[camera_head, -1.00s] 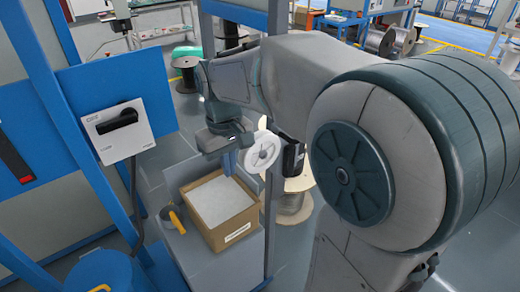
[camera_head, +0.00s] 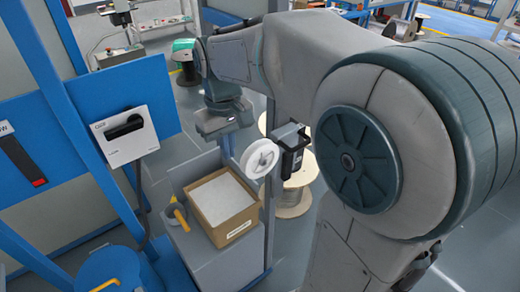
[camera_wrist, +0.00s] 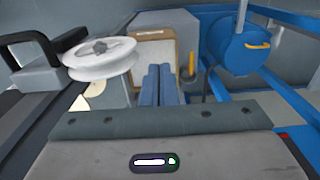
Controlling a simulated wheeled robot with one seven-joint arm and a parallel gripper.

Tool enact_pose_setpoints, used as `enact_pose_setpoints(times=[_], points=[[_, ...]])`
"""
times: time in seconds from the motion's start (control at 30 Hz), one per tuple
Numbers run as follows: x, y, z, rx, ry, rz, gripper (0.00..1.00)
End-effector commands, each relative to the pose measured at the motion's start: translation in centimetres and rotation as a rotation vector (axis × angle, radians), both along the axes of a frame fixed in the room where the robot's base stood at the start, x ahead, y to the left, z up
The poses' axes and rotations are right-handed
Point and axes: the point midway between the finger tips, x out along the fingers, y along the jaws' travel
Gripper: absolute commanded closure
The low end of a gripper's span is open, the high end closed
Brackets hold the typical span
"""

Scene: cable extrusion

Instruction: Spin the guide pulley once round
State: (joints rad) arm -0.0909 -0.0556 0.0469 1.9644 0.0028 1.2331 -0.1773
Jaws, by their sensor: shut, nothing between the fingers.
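The guide pulley (camera_head: 260,158) is a white spoked wheel on a dark bracket (camera_head: 291,148), right of the box in the head view. In the wrist view the pulley (camera_wrist: 100,60) is at the upper left, seen nearly edge-on. My gripper (camera_head: 227,150) is above and left of the pulley in the head view. Its two blue fingers (camera_wrist: 158,82) are together in the wrist view, with nothing between them. They are apart from the pulley, with a visible gap to its rim. The pulley's turn angle cannot be told.
An open cardboard box (camera_head: 232,232) sits on a grey cabinet (camera_head: 207,258) below my gripper. A yellow-handled tool (camera_head: 178,215) is beside it. A blue post and a switch box (camera_head: 125,133) are at the left. A cable spool (camera_head: 293,190) stands behind the pulley.

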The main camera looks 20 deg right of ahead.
Motion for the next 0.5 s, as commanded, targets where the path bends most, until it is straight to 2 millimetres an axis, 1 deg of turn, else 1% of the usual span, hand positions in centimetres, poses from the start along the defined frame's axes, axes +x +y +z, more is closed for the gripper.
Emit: enact_pose_setpoints(times=[0.27, 0.5], points=[[0.1, -0.3, -0.2, 0.000, 0.000, -0.001, 1.00], [1.0, -2.9, -0.1, 0.000, -0.001, -0.004, 1.00]])
